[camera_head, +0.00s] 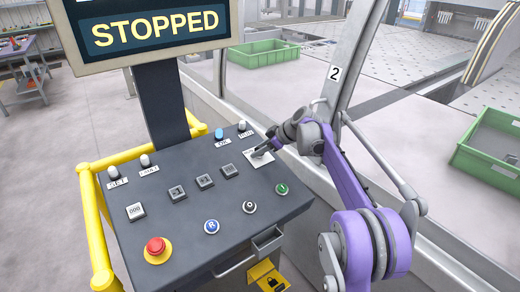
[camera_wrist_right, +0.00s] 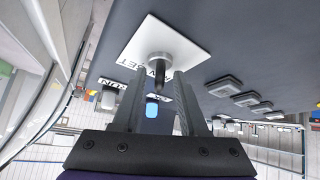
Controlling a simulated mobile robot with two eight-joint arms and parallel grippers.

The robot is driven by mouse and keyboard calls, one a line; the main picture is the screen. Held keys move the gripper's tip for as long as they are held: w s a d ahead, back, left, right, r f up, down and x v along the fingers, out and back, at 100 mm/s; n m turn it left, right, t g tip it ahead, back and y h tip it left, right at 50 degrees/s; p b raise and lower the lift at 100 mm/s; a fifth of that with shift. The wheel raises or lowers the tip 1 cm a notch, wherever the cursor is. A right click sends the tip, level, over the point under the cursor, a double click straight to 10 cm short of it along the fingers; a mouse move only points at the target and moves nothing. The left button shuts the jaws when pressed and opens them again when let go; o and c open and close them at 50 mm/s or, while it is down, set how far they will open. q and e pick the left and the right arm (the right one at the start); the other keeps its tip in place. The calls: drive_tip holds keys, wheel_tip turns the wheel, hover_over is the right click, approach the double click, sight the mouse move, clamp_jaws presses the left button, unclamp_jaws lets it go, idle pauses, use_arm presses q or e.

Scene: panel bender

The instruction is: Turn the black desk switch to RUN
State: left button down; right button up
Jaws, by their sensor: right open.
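The black desk switch (camera_wrist_right: 158,90) shows in the right wrist view as a dark lever on a grey round hub, mounted on a white square plate (camera_wrist_right: 150,43). In the head view, the plate (camera_head: 251,159) lies at the back right of the dark desk, mostly behind my gripper. My right gripper (camera_head: 263,152) is at the switch. In the wrist view its two fingers (camera_wrist_right: 158,92) stand open, one on each side of the lever; I cannot tell whether they touch it. Upside-down lettering at the plate's edge is partly hidden by the fingers. The screen (camera_head: 153,25) reads STOPPED. My left gripper is not in view.
The desk (camera_head: 180,225) also carries a red emergency button (camera_head: 156,246), a blue R button (camera_head: 211,226), a green button (camera_head: 281,188) and several small switches. A yellow rail (camera_head: 92,215) runs along its left side. A grey post (camera_head: 345,65) stands behind my right arm.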

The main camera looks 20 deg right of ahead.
drive_tip(key=shift+r, duration=0.15)
drive_tip(key=v, duration=1)
drive_tip(key=shift+s+d+r, duration=0.15)
drive_tip(key=shift+s+r, duration=0.05)
drive_tip(key=shift+s, duration=0.1)
idle(1.2)
